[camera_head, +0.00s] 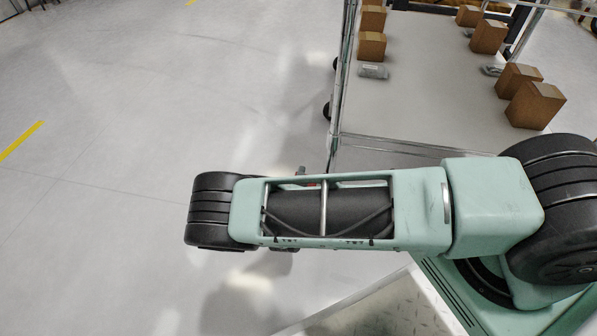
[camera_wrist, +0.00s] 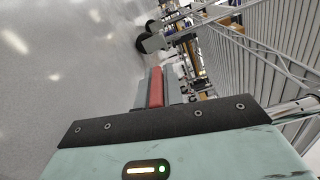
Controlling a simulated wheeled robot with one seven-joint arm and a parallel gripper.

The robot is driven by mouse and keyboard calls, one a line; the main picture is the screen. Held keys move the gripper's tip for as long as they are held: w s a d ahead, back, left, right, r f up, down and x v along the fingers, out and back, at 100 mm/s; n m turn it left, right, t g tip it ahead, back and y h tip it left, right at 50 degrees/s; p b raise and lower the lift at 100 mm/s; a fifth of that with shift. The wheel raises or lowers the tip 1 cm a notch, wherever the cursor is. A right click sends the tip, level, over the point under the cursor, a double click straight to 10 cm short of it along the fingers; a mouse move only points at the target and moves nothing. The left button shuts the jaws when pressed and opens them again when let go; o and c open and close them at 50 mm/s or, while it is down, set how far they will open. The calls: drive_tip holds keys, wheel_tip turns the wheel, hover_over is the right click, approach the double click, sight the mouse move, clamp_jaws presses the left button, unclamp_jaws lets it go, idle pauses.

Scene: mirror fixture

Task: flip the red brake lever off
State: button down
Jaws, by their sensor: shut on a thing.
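The red brake lever (camera_wrist: 156,88) shows as a red bar in the middle of the wrist view. My gripper (camera_wrist: 156,80) has its grey fingers on either side of the bar and is shut on it. My arm hides the gripper and most of the lever there.
A metal cart with a pale shelf (camera_head: 430,75) stands at the top right, bearing several cardboard boxes (camera_head: 534,105). A dark caster wheel (camera_wrist: 144,41) and wire mesh (camera_wrist: 275,45) are close to my gripper. The floor on the left is clear.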

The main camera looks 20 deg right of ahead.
drive_tip(key=shift+s+d+r+m+p, duration=0.15)
drive_tip(key=shift+r+m+p, duration=0.55)
drive_tip(key=shift+m+p, duration=0.45)
drive_tip(key=c, duration=1.5)
unclamp_jaws()
drive_tip(key=p+v, duration=0.5)
drive_tip(key=v, duration=1.2)
drive_tip(key=shift+s+p, duration=0.2)
drive_tip(key=shift+p, duration=0.2)
